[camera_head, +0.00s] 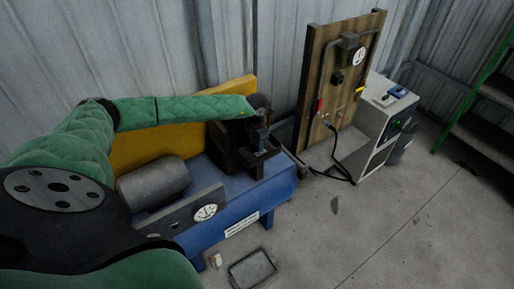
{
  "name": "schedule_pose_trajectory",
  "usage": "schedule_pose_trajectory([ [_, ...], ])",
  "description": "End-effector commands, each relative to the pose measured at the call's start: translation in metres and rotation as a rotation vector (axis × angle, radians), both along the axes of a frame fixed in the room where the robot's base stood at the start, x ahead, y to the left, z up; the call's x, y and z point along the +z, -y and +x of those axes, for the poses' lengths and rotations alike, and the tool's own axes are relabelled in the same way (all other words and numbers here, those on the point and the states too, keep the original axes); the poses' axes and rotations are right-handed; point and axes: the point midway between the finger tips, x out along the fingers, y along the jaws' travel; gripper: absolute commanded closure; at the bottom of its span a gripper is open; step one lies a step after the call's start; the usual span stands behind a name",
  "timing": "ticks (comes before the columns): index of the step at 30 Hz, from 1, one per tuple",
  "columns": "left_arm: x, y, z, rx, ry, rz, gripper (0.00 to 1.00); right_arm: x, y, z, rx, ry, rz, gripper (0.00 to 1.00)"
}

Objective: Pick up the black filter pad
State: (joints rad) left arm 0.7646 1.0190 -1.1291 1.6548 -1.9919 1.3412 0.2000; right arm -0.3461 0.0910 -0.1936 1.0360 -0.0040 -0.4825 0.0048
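I cannot clearly pick out the black filter pad. Dark box-shaped parts (232,157) stand on the right end of the blue machine bench (262,193), and a pad there would be hard to tell from them. My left arm, in a green quilted sleeve, reaches across from the left above the bench. My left gripper (263,120) is at its end, small and dark, just over these dark parts. Whether it touches them, and how its fingers stand, is too dark to see. My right gripper is not in view.
A wooden board (314,80) with pipes and a grey-white cabinet (372,150) stand right. A dark-rimmed tray (251,268) lies on the floor. Floor at right is mostly clear.

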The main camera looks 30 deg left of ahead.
Motion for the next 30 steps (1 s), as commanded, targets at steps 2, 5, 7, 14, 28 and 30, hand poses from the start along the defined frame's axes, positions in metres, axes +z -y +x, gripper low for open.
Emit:
schedule_pose_trajectory([
  [2,-0.0026,-0.0005,-0.0002,0.001,-0.001,0.001,0.6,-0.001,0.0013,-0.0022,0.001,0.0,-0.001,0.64],
  [5,-0.0048,-0.0007,-0.0001,0.0,-0.001,0.001,0.6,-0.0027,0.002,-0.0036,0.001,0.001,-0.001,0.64],
  [7,-0.0051,-0.0007,-0.0001,0.0,-0.001,0.001,0.6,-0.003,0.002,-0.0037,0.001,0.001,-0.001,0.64],
  [14,-0.005,-0.0006,-0.0003,0.0,-0.001,0.001,0.86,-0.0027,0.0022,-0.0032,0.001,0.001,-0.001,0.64],
  [28,-0.0031,-0.0004,0.0,0.0,0.0,0.001,1.0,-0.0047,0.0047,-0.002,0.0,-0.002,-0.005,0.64],
  [30,-0.0003,-0.0002,0.0002,-0.001,0.001,0.001,1.0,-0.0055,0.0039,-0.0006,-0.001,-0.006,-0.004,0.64],
])
